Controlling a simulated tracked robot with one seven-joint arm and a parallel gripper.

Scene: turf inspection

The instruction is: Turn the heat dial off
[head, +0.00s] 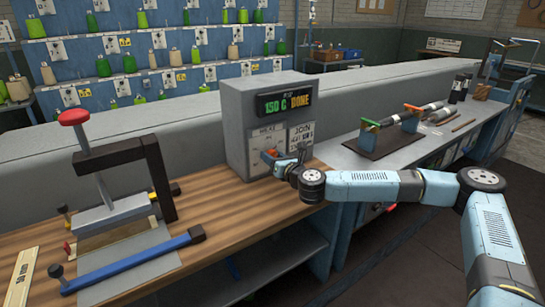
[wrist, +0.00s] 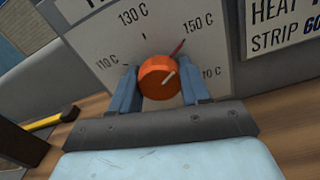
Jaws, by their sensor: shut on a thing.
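The orange heat dial (wrist: 158,76) is on the front of the grey control box (head: 240,120), and shows small in the head view (head: 270,153). In the wrist view its scale has marks at 110 C, 130 C and 150 C, with one label at right partly hidden. My gripper (wrist: 159,68) is shut on the dial, one blue finger at each side. The box display (head: 284,104) reads 150 C DONE.
A clamp press with a red knob (head: 73,117) stands on the wooden bench at left, beside a blue-handled bar (head: 135,262). A dark mat with racked tools (head: 390,140) lies right of the box. Shelves of spools are behind.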

